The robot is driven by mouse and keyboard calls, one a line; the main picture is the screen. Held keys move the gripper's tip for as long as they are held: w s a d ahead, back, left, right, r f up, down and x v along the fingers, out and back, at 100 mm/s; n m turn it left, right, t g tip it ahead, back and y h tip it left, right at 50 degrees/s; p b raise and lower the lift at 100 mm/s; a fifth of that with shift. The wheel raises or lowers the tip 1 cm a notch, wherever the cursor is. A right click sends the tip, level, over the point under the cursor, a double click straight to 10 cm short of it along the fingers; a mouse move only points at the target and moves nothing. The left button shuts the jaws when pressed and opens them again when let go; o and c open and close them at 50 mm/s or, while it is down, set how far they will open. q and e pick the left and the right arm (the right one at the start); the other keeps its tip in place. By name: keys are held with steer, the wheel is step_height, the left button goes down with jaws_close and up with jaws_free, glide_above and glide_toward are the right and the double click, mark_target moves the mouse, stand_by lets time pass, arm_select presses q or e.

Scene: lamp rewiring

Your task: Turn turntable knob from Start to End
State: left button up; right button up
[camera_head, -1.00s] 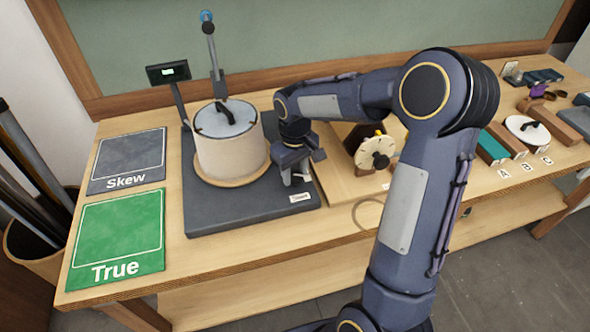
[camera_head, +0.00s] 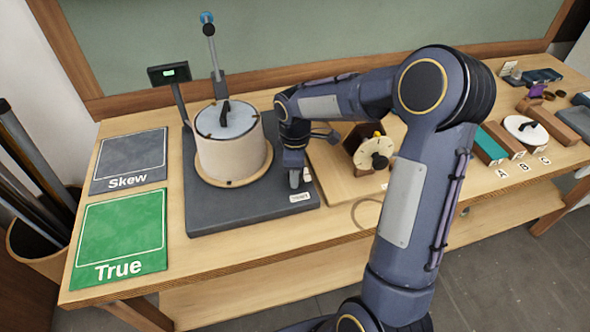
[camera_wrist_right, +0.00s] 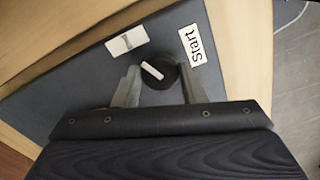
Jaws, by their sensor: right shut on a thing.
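The turntable base (camera_head: 215,212) is a dark grey slab carrying a round wooden plate with a cream drum shade (camera_head: 230,155) on it. My right gripper (camera_head: 295,180) points down at the base's front right corner. In the right wrist view the round black turntable knob (camera_wrist_right: 170,82) with a white pointer bar sits between the two grey fingers of my right gripper (camera_wrist_right: 161,88), which is shut on it. The pointer slants. The white Start label (camera_wrist_right: 194,45) lies to the knob's right, and another white label (camera_wrist_right: 126,40), unreadable, to its upper left. My left gripper is out of view.
A green True mat (camera_head: 120,235) and grey Skew mat (camera_head: 128,162) lie left of the base. A post-mounted display (camera_head: 168,73) and a tall lever arm (camera_head: 212,55) stand behind. A wooden fixture with a cream dial (camera_head: 370,155) stands to the right.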

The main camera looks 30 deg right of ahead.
steer(key=shift+n, duration=0.6)
steer(key=o, duration=1)
step_height(320, 180, up, 8)
steer(key=shift+f, duration=0.25)
steer(key=shift+r, duration=0.2)
